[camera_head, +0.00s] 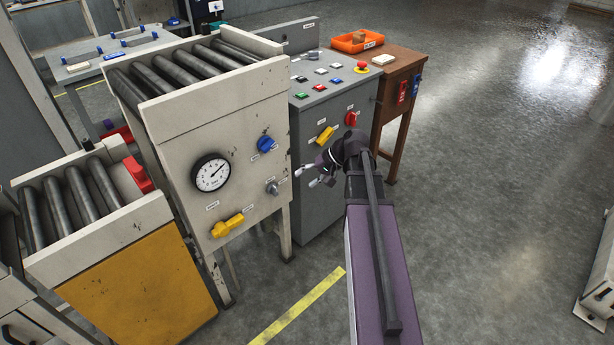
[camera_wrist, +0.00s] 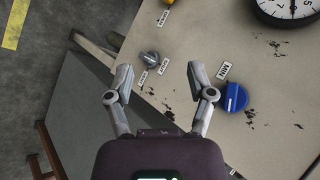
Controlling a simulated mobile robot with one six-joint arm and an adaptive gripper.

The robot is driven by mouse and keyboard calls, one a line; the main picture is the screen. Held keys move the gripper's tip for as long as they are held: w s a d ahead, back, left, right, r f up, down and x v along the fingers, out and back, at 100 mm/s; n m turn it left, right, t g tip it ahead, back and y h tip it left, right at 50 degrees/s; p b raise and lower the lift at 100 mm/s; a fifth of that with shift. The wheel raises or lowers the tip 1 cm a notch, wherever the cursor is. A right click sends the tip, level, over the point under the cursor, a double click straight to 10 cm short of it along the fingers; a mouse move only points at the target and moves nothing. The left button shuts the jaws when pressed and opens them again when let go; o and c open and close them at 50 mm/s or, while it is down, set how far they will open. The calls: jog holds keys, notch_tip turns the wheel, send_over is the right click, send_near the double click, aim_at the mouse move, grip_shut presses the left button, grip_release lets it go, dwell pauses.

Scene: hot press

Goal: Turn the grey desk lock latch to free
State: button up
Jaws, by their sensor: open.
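A small grey turn latch (camera_head: 272,187) sits low on the right of the cream roller stand's front panel. It also shows in the wrist view (camera_wrist: 150,58), with two small white labels beside it, too small to read surely. I cannot tell its setting, or whether it is the task's latch. My gripper (camera_head: 306,178) is open and empty, in front of the grey control desk, to the right of the latch. In the wrist view my two fingertips (camera_wrist: 160,77) are spread apart, with the latch beyond them and not touched.
A blue knob (camera_head: 266,144), a round gauge (camera_head: 211,173) and a yellow handle (camera_head: 227,225) share the panel. The grey desk (camera_head: 325,95) bears buttons, a yellow handle (camera_head: 325,135) and a red handle (camera_head: 351,118).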

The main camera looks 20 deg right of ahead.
jog(key=shift+d+f, duration=0.1)
jog(key=m+t+h+b, duration=0.35)
jog(key=t+b, duration=0.95)
jog(key=b, duration=0.6)
send_near(327, 138)
jog(key=d+v, duration=0.1)
jog(key=v, duration=0.2)
jog(key=shift+s+a+f+y, duration=0.15)
jog(key=shift+a+f+y, duration=0.05)
jog(key=shift+f+y, duration=0.15)
jog(key=x, duration=1.3)
jog(key=shift+w+a+r, duration=0.1)
jog(key=shift+w+r, duration=0.1)
jog(key=shift+w, duration=0.15)
grip_shut()
